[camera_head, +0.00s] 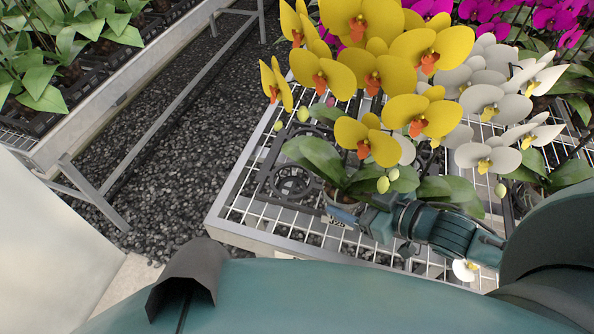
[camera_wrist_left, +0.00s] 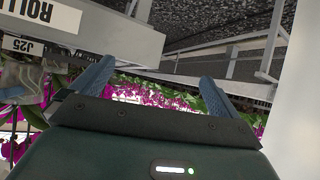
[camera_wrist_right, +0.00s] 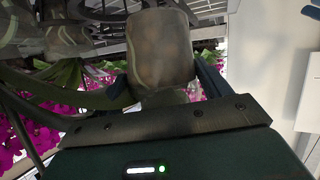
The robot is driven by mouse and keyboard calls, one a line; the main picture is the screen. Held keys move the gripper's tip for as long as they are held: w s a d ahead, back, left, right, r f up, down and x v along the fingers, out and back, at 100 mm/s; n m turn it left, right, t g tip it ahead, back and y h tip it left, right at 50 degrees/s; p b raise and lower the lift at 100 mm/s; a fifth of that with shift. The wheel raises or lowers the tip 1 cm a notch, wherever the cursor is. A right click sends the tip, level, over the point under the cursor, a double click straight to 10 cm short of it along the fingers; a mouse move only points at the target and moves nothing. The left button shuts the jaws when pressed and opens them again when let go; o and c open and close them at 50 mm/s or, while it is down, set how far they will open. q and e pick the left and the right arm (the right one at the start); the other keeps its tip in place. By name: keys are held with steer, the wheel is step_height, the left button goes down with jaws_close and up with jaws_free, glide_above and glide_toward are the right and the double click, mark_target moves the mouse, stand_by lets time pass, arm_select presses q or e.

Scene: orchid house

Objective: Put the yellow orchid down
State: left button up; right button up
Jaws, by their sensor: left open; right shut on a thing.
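The yellow orchid (camera_head: 372,68) stands near the left end of a wire-mesh bench (camera_head: 240,207) in the head view. It has large yellow blooms with orange centres, and green leaves that hide most of its pot. My right gripper (camera_head: 345,212) reaches in from the right, low beside the leaves. In the right wrist view, a cloudy, brownish pot (camera_wrist_right: 160,48) sits between the fingers of that gripper, which is shut on it. I cannot tell whether the pot touches the bench. My left gripper (camera_wrist_left: 155,88) is open and empty in the left wrist view.
A black holder with a ring (camera_head: 292,182) lies on the mesh just left of the orchid. White orchids (camera_head: 485,100) stand close at its right, magenta orchids (camera_head: 550,14) behind. A gravel aisle (camera_head: 170,140) separates another plant bench (camera_head: 70,135) at the left.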

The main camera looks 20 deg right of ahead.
arm_select(q)
steer(key=shift+a+p, duration=0.25)
steer(key=shift+p, duration=0.35)
arm_select(e)
steer(key=shift+w+a+r+x, duration=0.15)
steer(key=shift+r+x, duration=0.2)
steer(key=shift+x, duration=2.1)
steer(key=shift+w+r+x, duration=0.1)
steer(key=shift+r+x, duration=0.3)
steer(key=shift+x, duration=2.1)
steer(key=shift+w+a+r+x, duration=0.15)
steer(key=shift+r+x, duration=0.2)
steer(key=shift+x, duration=2.1)
steer(key=shift+d+f, duration=0.15)
steer(key=shift+f, duration=0.35)
arm_select(q)
steer(key=shift+d+r, duration=0.1)
steer(key=shift+r, duration=0.1)
arm_select(e)
steer(key=shift+s+f, duration=0.1)
steer(key=shift+s, duration=0.05)
